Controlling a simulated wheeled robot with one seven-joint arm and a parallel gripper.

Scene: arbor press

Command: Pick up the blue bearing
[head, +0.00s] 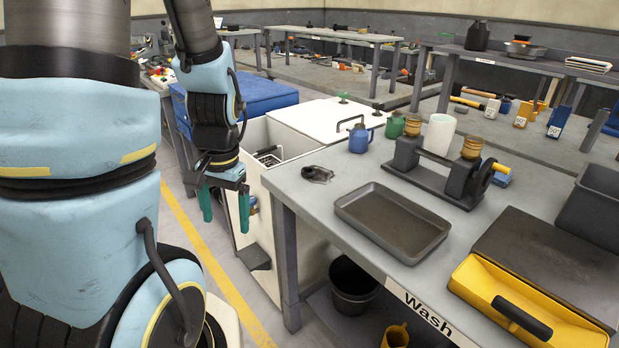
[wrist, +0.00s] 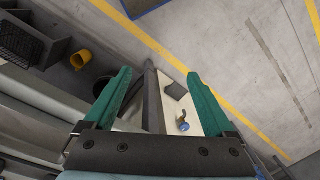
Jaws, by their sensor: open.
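I cannot pick out a blue bearing with certainty in either view. A small blue piece (head: 502,174) shows at the right end of a dark bench device (head: 434,172) with a wheel; it is partly hidden and its shape is unclear. My gripper (head: 224,206) hangs with green fingers pointing down, left of the Wash table (head: 300,205), beside the white cabinet. It is apart from the table. In the wrist view the gripper (wrist: 160,76) has its fingers spread, with nothing held between them.
A yellow bin (head: 468,285) lies at front right. A black bucket (head: 352,292) is below. The wrist view shows open floor (wrist: 225,50) and a small blue-topped item (wrist: 184,127).

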